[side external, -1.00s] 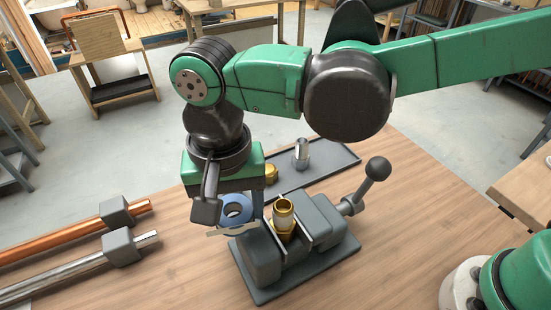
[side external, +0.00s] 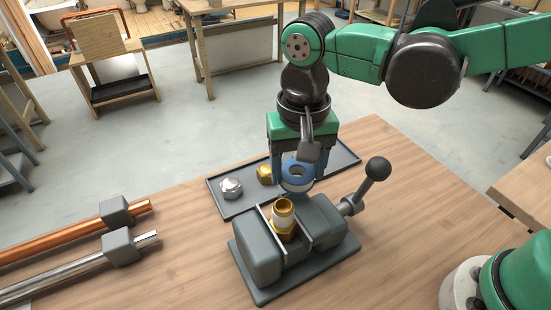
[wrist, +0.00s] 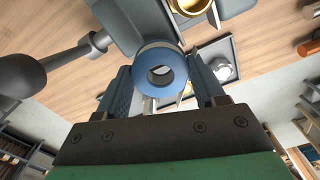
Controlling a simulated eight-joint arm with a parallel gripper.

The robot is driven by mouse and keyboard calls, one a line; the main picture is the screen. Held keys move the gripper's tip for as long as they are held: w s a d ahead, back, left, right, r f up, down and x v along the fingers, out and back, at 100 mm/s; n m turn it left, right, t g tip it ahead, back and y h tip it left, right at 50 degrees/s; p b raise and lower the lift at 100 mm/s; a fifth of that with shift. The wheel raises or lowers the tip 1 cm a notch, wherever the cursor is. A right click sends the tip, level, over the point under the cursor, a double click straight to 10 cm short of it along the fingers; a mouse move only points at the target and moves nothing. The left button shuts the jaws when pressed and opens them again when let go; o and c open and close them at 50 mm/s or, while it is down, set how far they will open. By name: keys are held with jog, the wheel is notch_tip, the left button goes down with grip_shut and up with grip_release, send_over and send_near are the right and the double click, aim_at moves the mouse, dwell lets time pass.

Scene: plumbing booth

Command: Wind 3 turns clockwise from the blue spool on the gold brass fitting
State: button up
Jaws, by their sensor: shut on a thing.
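My gripper (side external: 297,176) is shut on the blue spool (side external: 298,184), a ring with an open hole. The spool is held above and behind the fitting, slightly to its right, apart from it. In the wrist view the spool (wrist: 160,83) sits between both fingers, and part of the gold fitting (wrist: 190,6) shows at the top edge. I cannot make out any tape between spool and fitting.
The vise handle with its dark knob (side external: 378,168) rises at the right, near the spool. A dark tray (side external: 213,184) behind the vise holds a silver nut (side external: 231,188) and a gold piece (side external: 265,174). Copper (side external: 60,237) and silver (side external: 70,272) pipes lie at left.

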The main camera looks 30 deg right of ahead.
jog(key=s, duration=0.1)
jog(key=s+d, duration=0.1)
jog(key=s, duration=0.2)
jog(key=shift+d, duration=0.3)
notch_tip(320, 180, up, 7)
jog(key=s, duration=0.1)
jog(key=shift+s+a, duration=0.1)
